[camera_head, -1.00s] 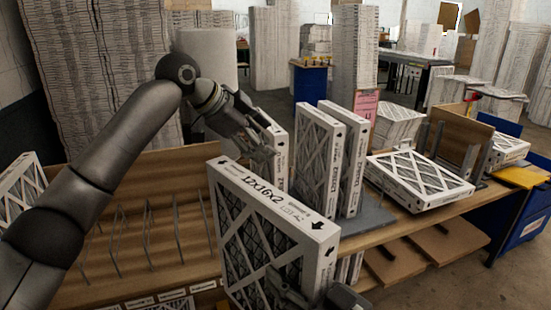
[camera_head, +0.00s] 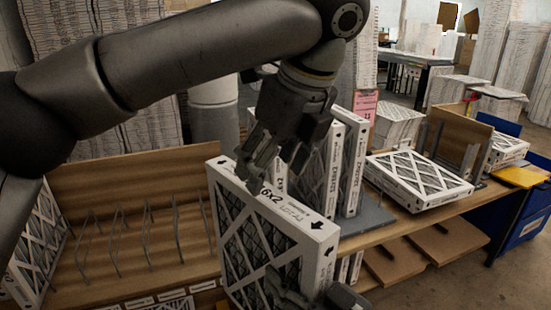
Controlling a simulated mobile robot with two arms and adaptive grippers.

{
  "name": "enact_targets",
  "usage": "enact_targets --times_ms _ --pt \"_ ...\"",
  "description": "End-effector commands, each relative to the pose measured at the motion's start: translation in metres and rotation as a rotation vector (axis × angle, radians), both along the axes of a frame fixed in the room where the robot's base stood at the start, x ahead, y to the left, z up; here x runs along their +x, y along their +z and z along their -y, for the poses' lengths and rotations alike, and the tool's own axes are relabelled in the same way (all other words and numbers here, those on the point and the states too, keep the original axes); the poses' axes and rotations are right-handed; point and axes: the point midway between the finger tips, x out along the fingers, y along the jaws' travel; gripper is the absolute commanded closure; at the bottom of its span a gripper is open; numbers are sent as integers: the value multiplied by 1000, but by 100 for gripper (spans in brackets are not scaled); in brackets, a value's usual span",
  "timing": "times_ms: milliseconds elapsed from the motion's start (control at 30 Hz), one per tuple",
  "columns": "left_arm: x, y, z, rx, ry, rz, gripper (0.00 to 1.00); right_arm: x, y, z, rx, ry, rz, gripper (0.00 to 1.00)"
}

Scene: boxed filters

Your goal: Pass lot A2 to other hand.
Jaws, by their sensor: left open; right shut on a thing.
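The boxed filter marked as a lot (camera_head: 262,238), seemingly lot A2, is a white-framed panel with a dark mesh and a printed top edge. It stands upright at the front centre. My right gripper (camera_head: 288,290) is shut on its lower front part, near the bottom edge of the view. My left gripper (camera_head: 262,178) is open and points down at the filter's top edge, covering part of the print. I cannot tell whether its fingers touch the filter.
Several upright filters (camera_head: 352,165) stand just behind on a grey base (camera_head: 375,217). A filter (camera_head: 420,178) lies flat on the bench to the right. A wire rack (camera_head: 150,235) at left has empty slots and a filter (camera_head: 38,245) at its left end.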

Motion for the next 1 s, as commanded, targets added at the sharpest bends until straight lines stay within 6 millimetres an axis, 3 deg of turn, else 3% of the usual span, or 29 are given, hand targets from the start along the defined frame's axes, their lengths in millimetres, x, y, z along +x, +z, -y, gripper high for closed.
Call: enact_targets --times_ms 400,600,1000 --pt "22 -69 -19 -4 3 -1 35 0 1 0 1 0 2 100" --pt "30 -93 -25 -5 4 0 35 0 1 0 1 0 2 100" --pt "34 -104 -28 -7 4 2 35 0 1 0 1 0 2 100"
